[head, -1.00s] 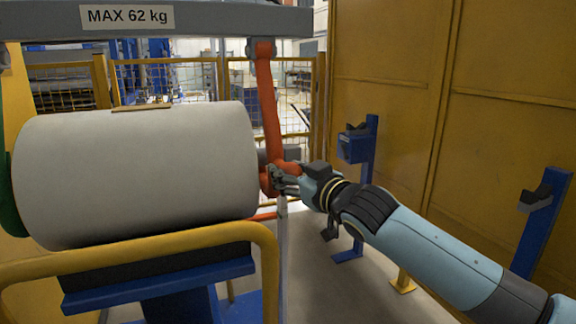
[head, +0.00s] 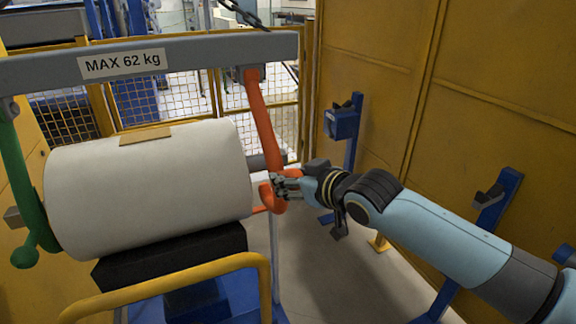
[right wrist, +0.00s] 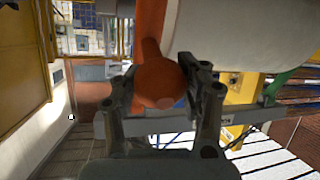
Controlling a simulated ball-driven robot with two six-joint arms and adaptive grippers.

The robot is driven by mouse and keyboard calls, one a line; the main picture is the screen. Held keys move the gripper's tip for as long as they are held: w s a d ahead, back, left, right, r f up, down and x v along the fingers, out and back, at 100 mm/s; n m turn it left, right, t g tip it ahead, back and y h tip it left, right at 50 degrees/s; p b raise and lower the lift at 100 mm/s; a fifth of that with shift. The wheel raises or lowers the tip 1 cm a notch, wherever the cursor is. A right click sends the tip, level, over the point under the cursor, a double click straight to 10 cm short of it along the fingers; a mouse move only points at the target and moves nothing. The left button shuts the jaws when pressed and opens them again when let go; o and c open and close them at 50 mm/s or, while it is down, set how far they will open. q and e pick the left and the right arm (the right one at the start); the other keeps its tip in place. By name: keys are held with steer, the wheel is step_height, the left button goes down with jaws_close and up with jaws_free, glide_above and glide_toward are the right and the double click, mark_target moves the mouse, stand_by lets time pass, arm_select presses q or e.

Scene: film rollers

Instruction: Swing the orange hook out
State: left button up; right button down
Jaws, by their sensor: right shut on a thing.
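The orange hook (head: 262,125) hangs from the right end of the grey beam (head: 200,50) and slants down to the right, curving at its lower end. My right gripper (head: 275,187) is at that lower end, beyond the right end of the white roll (head: 150,190). In the right wrist view the fingers (right wrist: 162,95) are closed on both sides of the hook's round orange knob (right wrist: 158,82). A grey core end (head: 265,161) shows between roll and hook. My left gripper is in neither current view.
A green hook (head: 25,180) hangs at the roll's left end. The roll rests on a black support (head: 170,258) behind a yellow rail (head: 190,278). Blue posts (head: 353,140) stand by the yellow wall (head: 385,60) at right. Open floor lies between.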

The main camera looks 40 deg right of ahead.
steer(key=shift+s+a+r+p, duration=0.1)
steer(key=shift+s+r+p, duration=0.35)
steer(key=shift+r+p, duration=0.2)
arm_select(q)
steer(key=shift+s+a+r, duration=0.1)
steer(key=shift+s+r, duration=0.1)
steer(key=shift+r, duration=0.35)
steer(key=shift+s+r, duration=0.2)
steer(key=shift+r, duration=0.35)
arm_select(e)
steer(key=shift+w+r, duration=0.1)
steer(key=shift+r, duration=0.1)
steer(key=c, duration=1.2)
jaws_free()
steer(key=shift+o, duration=1.2)
steer(key=shift+s+r, duration=0.15)
steer(key=shift+s, duration=0.05)
steer(key=shift+o, duration=1.4)
steer(key=shift+s+r, duration=0.1)
steer(key=shift+s, duration=0.15)
steer(key=shift+w, duration=0.25)
arm_select(q)
steer(key=shift+s, duration=0.1)
arm_select(e)
steer(key=v, duration=1.2)
